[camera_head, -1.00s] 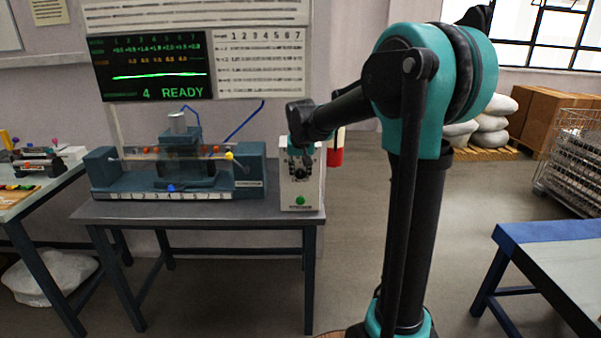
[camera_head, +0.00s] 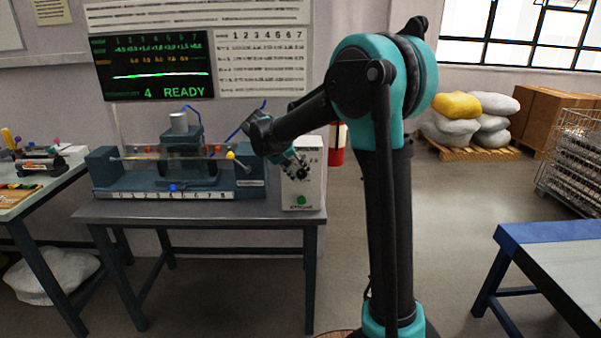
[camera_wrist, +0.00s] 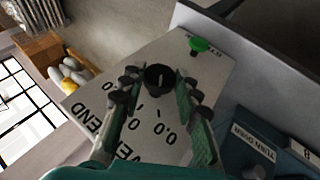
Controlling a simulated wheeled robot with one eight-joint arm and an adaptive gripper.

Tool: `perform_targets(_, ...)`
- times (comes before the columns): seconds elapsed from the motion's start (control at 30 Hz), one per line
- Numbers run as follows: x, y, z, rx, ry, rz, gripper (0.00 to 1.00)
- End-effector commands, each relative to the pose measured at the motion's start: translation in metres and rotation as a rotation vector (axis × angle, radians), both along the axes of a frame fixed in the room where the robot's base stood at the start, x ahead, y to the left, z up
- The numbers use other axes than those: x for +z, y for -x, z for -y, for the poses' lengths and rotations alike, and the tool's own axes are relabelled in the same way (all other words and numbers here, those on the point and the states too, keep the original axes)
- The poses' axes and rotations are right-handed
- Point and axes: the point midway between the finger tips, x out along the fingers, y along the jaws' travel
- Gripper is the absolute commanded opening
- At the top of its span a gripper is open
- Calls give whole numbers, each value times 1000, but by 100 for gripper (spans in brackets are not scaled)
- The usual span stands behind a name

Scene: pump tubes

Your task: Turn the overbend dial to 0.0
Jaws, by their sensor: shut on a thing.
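The overbend dial (camera_wrist: 160,78) is a round black knob with a short pale mark. It sits on the white face of the control box (camera_head: 312,190), at the right end of the bench. In the wrist view my gripper (camera_wrist: 158,81) has one green-padded finger on each side of the dial and is shut on it. The printed 0.0 label (camera_wrist: 165,134) shows below the dial, between the fingers; the other markings are partly hidden by the fingers. In the head view my gripper (camera_head: 298,166) is at the front of the box and covers the dial.
A green button (camera_head: 301,200) is low on the box face. The tube bender (camera_head: 180,165) stands on the bench left of the box. A dark screen (camera_head: 155,70) reads "4 READY". A red cylinder (camera_head: 337,150) is behind the box at right.

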Motion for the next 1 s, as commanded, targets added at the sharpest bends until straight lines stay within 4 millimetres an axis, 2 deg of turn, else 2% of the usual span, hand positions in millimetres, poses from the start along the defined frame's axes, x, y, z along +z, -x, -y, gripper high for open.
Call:
perform_targets(0.4, -2, 0, -3, 2, 210, -16, 3)
perform_targets(0.97, -3, 0, -3, 1, 245, -20, 3)
perform_targets(1.0, -3, 0, -3, 1, 244, -20, 33)
